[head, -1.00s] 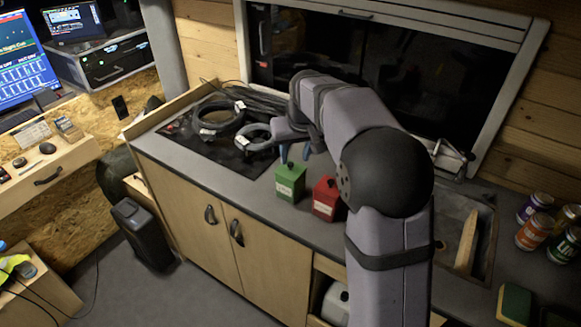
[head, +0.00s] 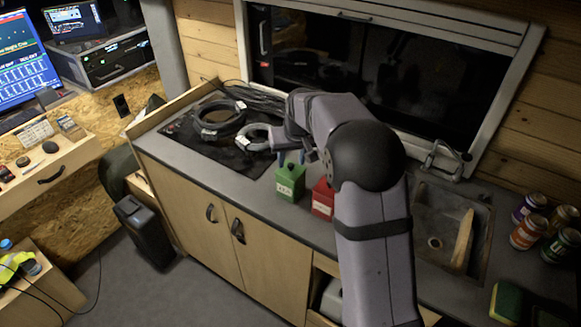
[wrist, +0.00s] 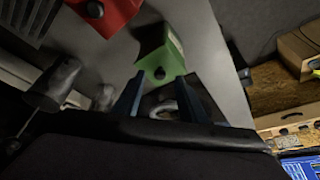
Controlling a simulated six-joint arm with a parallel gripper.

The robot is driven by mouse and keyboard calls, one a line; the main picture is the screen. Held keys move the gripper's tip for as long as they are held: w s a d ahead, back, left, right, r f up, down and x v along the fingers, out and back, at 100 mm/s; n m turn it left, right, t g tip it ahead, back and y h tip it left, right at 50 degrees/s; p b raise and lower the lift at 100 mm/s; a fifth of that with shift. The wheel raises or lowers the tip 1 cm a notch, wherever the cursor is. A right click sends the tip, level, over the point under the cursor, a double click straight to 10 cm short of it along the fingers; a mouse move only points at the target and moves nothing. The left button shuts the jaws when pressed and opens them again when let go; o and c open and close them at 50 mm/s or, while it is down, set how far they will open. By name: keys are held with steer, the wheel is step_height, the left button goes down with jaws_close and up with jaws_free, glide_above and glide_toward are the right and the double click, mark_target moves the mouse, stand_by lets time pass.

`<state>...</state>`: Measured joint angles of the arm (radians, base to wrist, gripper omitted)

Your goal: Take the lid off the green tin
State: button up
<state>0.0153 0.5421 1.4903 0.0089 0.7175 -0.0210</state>
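The green tin (head: 290,186) stands upright on the grey counter, with its lid on and a dark knob on top. It also shows in the wrist view (wrist: 165,55), with the knob near its lower end. My gripper (head: 290,157) is above the tin, fingers pointing down, close to the lid; I cannot tell whether it touches. In the wrist view the two blue fingers (wrist: 163,88) are spread apart with nothing held between them. The red tin (head: 322,199) stands just right of the green one, partly hidden by my arm.
Coiled cables (head: 220,119) lie on the dark hob at the left of the counter. A sink (head: 440,215) with a wooden board is at the right, with several cans (head: 528,232) beyond it. The counter in front of the tins is narrow.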

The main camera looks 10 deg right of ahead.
mark_target(291, 169)
steer(key=shift+p+x, duration=0.3)
steer(key=shift+x, duration=0.95)
jaws_close()
steer(key=shift+r, duration=0.1)
